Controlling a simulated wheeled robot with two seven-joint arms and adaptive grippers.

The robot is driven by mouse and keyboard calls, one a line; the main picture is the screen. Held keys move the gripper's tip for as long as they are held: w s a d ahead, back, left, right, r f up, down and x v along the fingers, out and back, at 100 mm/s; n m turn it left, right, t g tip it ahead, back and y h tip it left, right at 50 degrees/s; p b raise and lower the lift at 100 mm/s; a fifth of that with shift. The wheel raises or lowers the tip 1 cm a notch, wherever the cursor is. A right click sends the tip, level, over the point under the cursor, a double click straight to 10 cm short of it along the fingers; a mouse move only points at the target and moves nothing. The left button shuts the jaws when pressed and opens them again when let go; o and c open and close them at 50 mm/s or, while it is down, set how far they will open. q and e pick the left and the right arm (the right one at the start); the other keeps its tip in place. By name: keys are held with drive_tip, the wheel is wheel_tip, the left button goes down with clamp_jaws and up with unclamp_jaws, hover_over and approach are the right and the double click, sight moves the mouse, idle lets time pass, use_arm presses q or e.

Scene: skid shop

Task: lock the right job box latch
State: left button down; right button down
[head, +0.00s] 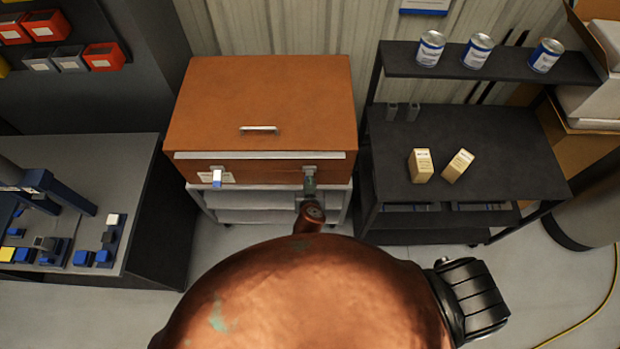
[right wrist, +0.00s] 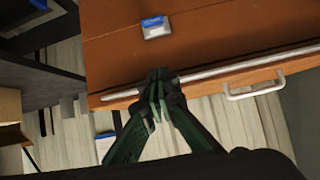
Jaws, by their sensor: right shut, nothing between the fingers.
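The orange job box (head: 255,105) stands ahead on a light grey shelved stand, its lid down. In the right wrist view the right latch (right wrist: 155,27) shows silver and blue, beyond the fingertips. My right gripper (right wrist: 160,80) is shut and empty, with the fingertips apart from the latch in that picture. Whether the latch is locked, I cannot tell. My left gripper is not in view.
A silver lid handle (head: 258,128) is on the box. A dark shelf unit (head: 500,140) with cans and two small cartons stands close on the right. A workbench (head: 120,150) with blue parts stands on the left. Grey floor lies between.

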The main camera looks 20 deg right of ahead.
drive_tip(key=p+x, duration=0.1)
drive_tip(key=x, duration=0.8)
drive_tip(key=shift+w+d, duration=0.1)
drive_tip(key=f, duration=0.1)
drive_tip(key=f+p, duration=0.1)
drive_tip(key=f, duration=0.1)
drive_tip(key=shift+s, duration=0.3)
drive_tip(key=shift+s+f, duration=0.2)
drive_tip(key=shift+f, duration=0.4)
drive_tip(key=shift+a, duration=0.2)
